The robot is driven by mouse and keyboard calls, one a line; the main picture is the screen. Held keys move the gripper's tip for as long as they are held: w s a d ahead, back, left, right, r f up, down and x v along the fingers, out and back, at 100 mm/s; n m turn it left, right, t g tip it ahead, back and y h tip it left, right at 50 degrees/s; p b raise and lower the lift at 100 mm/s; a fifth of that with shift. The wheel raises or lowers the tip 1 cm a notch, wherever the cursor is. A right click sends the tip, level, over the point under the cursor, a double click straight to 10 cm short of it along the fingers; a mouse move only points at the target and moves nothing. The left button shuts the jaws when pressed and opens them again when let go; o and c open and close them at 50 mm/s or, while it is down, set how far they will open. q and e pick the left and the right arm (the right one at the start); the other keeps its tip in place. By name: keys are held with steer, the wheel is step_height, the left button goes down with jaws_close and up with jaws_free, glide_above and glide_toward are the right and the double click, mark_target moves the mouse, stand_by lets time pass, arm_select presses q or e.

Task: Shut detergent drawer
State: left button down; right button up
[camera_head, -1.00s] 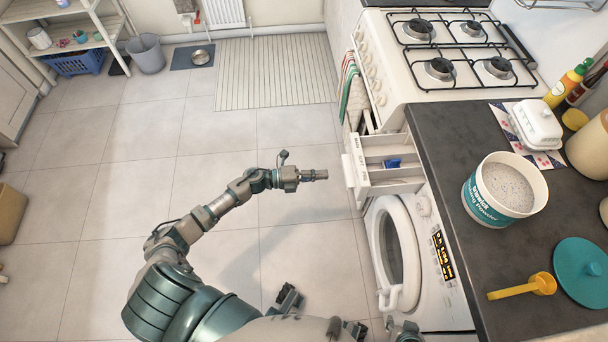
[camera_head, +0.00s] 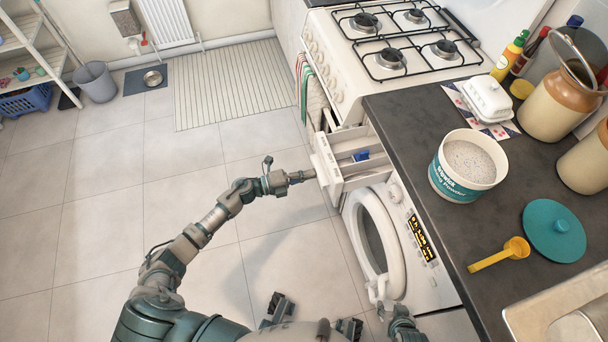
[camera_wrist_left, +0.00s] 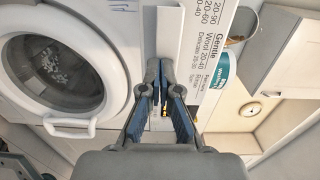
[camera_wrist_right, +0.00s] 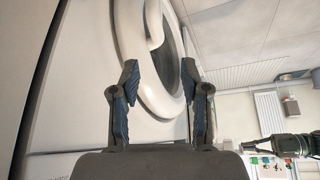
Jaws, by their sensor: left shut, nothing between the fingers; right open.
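The white detergent drawer (camera_head: 345,165) sticks out of the washer (camera_head: 430,280), its open top showing compartments and a blue insert (camera_head: 361,156). My left gripper (camera_head: 312,175) is shut and empty, its tips at the drawer's front; I cannot tell if they touch. In the left wrist view the shut fingertips (camera_wrist_left: 160,85) lie over the edge of the drawer front (camera_wrist_left: 205,45), which carries printed wash labels. My right gripper (camera_head: 380,310) is low by the washer door. In the right wrist view it is open (camera_wrist_right: 160,85), with the round door (camera_wrist_right: 165,65) beyond its fingers.
The washer door (camera_head: 370,240) is beside and below the drawer. The dark counter (camera_head: 415,115) above holds a washing powder tub (camera_head: 462,180), a teal lid (camera_head: 554,232) and a yellow scoop (camera_head: 500,255). A stove (camera_head: 350,75) stands beyond.

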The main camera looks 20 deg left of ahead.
mark_target(358, 163)
arm_select(q)
steer(key=b+x, duration=0.1)
steer(key=x, duration=0.8)
steer(key=shift+w+d, duration=0.15)
steer(key=b+x, duration=0.1)
steer(key=x, duration=0.6)
steer(key=shift+w+d+f+b, duration=0.1)
steer(key=shift+w+d+b, duration=0.15)
steer(key=shift+b, duration=0.1)
steer(key=shift+w+d, duration=0.25)
steer(key=shift+d, duration=0.2)
arm_select(e)
steer(key=w+a+r+t, duration=0.2)
steer(key=w+t, duration=0.1)
steer(key=w, duration=0.1)
steer(key=w+a+r+t+y, duration=0.1)
steer(key=w+r+t, duration=0.1)
steer(key=w, duration=0.2)
steer(key=shift+w+a+r+t+y, duration=0.25)
steer(key=shift+a+r+t+y, duration=0.05)
steer(key=shift+a+t, duration=0.1)
arm_select(q)
steer(key=shift+r, duration=0.3)
